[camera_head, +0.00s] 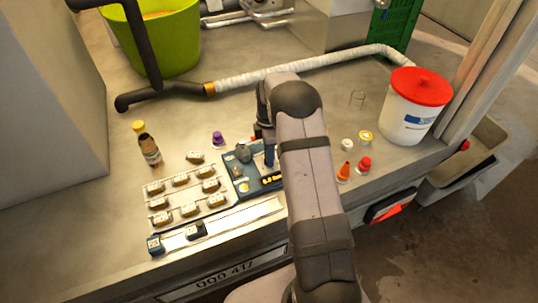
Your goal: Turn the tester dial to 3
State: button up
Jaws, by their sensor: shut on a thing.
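The tester (237,178) is a dark blue box on the metal bench, just right of a rack of several small tan-topped pieces. A grey raised part stands on its upper left, and a yellow marking shows near its right side. My gripper (269,158) points down over the upper right of the tester. It is shut on what appears to be the tester dial. My arm and gripper cover most of the dial, so its pointer and numbers cannot be read. The right part of the tester is also hidden behind my arm.
The rack (174,198) and a pale strip (235,219) lie left and in front. A brown bottle (148,149) and a purple-capped piece (217,138) stand nearby. A white wrapped pipe (300,66) crosses behind.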

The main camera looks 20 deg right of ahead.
jog(key=shift+m, duration=0.3)
jog(key=m, duration=0.5)
jog(key=shift+p, duration=0.3)
jog(key=m, duration=0.5)
jog(key=shift+s+m, duration=0.1)
jog(key=shift+m, duration=0.3)
jog(key=m, duration=0.5)
jog(key=shift+m+t+p, duration=0.3)
jog(key=shift+p, duration=0.05)
jog(key=m, duration=0.5)
jog(key=shift+m, duration=0.3)
jog(key=o, duration=1)
jog(key=shift+a, duration=0.1)
jog(key=shift+o, duration=0.2)
